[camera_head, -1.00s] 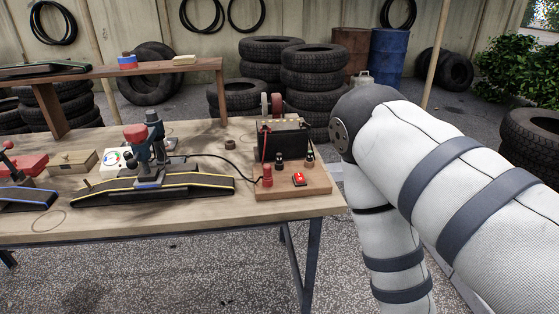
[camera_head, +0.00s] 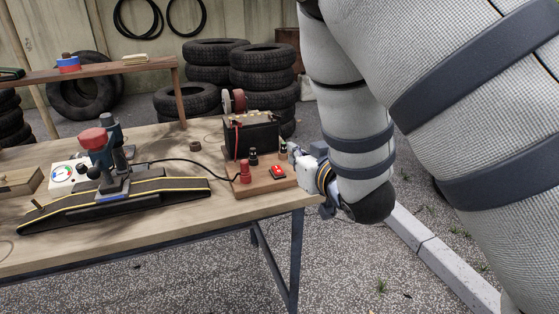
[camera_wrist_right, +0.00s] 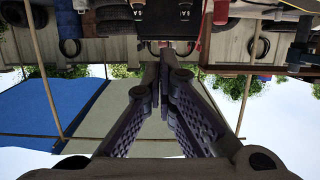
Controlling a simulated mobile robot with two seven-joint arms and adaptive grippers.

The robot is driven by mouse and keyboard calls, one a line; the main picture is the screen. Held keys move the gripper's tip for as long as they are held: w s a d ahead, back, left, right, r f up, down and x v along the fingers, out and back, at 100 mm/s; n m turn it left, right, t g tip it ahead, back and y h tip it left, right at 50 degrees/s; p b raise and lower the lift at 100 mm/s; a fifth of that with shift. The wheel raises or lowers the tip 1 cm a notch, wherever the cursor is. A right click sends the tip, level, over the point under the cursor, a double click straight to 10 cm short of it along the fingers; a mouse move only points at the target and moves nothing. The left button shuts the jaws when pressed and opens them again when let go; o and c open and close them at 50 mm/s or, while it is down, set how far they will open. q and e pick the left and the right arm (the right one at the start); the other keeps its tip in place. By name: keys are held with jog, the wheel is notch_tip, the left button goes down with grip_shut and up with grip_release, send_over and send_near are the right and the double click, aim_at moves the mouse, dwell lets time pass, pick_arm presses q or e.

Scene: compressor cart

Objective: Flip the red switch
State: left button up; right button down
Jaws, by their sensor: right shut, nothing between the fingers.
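The red switch (camera_head: 277,171) sits on a wooden board (camera_head: 262,187) at the right end of the workbench, in front of a black battery-like box (camera_head: 251,135). My right gripper (camera_head: 293,151) is at the board's right edge, just right of the switch and apart from it. In the right wrist view, its fingers (camera_wrist_right: 164,60) are together with nothing between them. That view is upside down, and I cannot clearly make out the switch there. My left gripper is not in view.
A red terminal post (camera_head: 245,172) and black posts (camera_head: 253,157) stand beside the switch. A black cable (camera_head: 190,162) runs left to a ramp-like stand (camera_head: 120,200) carrying a device with a red top. Stacked tires (camera_head: 262,80) stand behind the bench.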

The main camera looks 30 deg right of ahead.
jog(key=b, duration=0.2)
send_over(280, 172)
jog(key=f, duration=0.3)
jog(key=shift+w+d, duration=0.15)
jog(key=shift+w, duration=0.1)
notch_tip(280, 172, down, 3)
jog(key=shift+s+r, duration=0.15)
jog(key=shift+f, duration=0.4)
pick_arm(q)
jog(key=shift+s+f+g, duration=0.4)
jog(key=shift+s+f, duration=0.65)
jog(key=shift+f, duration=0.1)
